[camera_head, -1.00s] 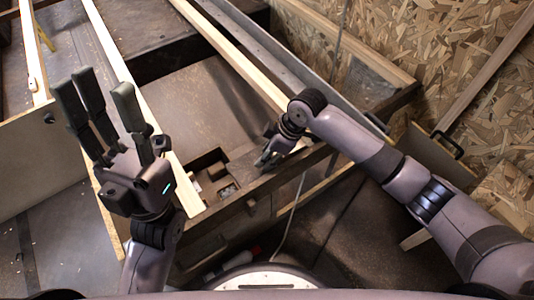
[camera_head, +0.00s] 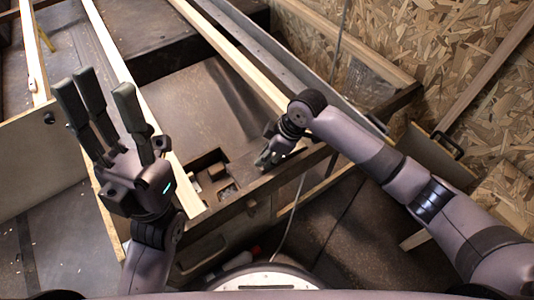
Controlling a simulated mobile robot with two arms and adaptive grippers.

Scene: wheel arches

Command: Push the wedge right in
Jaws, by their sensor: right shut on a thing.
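My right gripper (camera_head: 266,160) is at the inner edge of the dark front rail, right of the recess, with its fingers pointing down and left. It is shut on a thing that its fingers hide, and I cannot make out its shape. I cannot clearly pick out the wedge. A small brown block (camera_head: 217,171) sits in the square recess (camera_head: 199,165), left of and apart from my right gripper. My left gripper (camera_head: 103,113) is raised at the left, with its dark fingers spread open and empty.
A dark rail (camera_head: 240,205) runs along the front of the bench. Long pale wooden strips (camera_head: 232,52) run away across the bench. A chipboard wall (camera_head: 420,50) stands at the right. The brown panel (camera_head: 200,110) between the strips is mostly clear.

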